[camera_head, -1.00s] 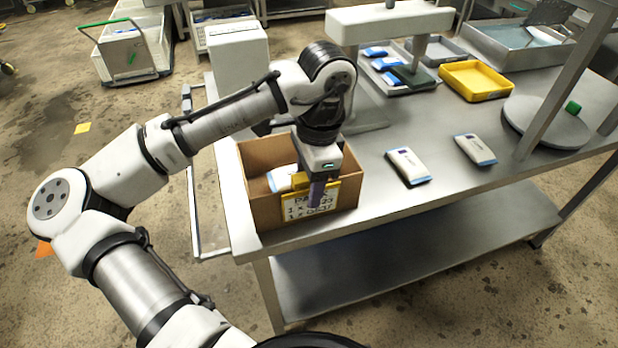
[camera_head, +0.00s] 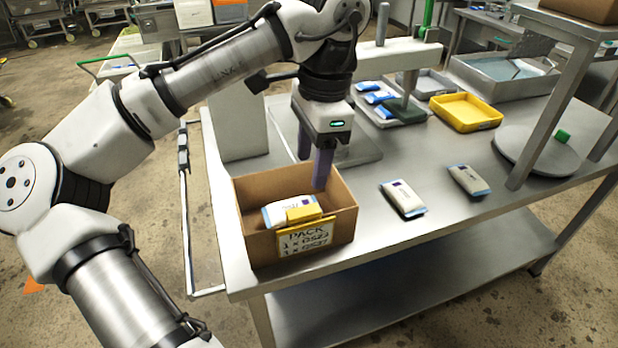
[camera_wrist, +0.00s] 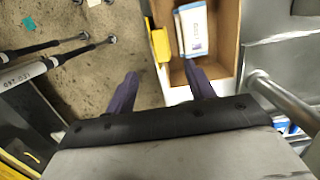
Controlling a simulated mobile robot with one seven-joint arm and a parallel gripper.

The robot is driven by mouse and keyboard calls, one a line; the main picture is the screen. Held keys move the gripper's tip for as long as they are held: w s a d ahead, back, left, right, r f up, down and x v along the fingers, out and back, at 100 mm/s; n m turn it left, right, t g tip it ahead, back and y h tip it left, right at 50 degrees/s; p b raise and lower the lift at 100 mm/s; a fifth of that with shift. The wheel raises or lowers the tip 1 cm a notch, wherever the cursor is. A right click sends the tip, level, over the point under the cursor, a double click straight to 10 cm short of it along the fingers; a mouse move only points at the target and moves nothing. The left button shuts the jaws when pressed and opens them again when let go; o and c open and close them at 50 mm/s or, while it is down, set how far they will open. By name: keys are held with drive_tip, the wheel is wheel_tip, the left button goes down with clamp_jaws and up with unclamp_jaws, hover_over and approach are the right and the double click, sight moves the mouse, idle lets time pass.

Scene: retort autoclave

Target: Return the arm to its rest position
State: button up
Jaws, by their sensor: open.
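My gripper (camera_head: 314,168) is open and empty. It hangs above the back part of the cardboard box (camera_head: 340,235) at the front left corner of the steel table. In the wrist view, my gripper (camera_wrist: 160,90) shows its two purple fingers spread apart, with the box (camera_wrist: 226,45) beyond them. A white and blue pouch (camera_head: 280,212) lies inside the box; it also shows in the wrist view (camera_wrist: 194,28). A yellow clip with a handwritten "PACK" card (camera_head: 303,246) is on the box's front wall.
Two more pouches lie on the steel table (camera_head: 350,270), one (camera_head: 402,199) nearer the box and one (camera_head: 468,180) farther right. A yellow tray (camera_head: 466,112), a tray of several pouches (camera_head: 400,115) and a round plate (camera_head: 530,155) stand behind. A steel upright (camera_head: 545,110) rises at right.

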drive_tip(key=shift+d+r, duration=0.1)
drive_tip(key=shift+r, duration=0.4)
